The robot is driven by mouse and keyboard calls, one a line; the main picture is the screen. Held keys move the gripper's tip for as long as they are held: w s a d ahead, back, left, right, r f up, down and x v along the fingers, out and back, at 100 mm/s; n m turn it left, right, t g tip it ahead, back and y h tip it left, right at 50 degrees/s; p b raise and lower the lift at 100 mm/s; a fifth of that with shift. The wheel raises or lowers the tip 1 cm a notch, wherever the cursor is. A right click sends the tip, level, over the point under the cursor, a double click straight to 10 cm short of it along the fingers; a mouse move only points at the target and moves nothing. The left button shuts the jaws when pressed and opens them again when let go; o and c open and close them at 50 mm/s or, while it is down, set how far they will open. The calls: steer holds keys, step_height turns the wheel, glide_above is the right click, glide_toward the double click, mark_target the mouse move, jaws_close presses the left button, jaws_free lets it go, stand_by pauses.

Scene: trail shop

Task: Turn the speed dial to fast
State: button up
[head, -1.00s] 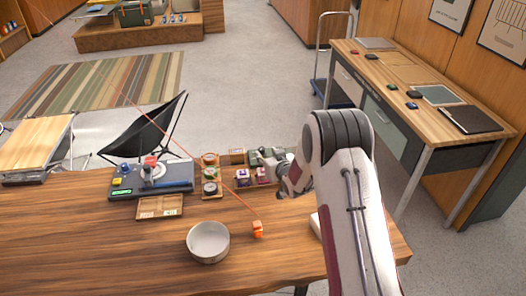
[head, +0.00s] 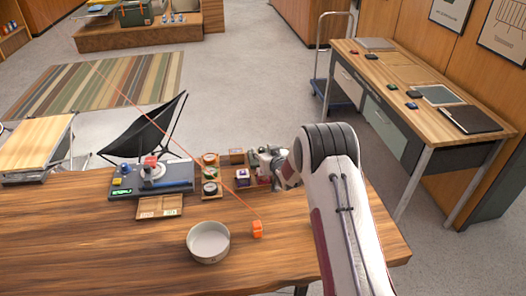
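A dark machine (head: 180,178) sits at the left back of the wooden table. It has a green-lit display (head: 122,191), small yellow and blue parts on its left side, and a pale round part (head: 152,171) with a red piece (head: 150,160) on top. I cannot make out which part is the speed dial or where it is set. My gripper (head: 268,166) is over the small goods at the back of the table, well to the right of the machine. Its fingers are too small and too mixed with the goods to tell open from shut.
Small jars and boxes (head: 209,173) stand between the machine and my gripper. A shallow wooden tray (head: 146,213) lies in front of the machine. The table's front left is clear.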

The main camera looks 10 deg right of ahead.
jaws_close()
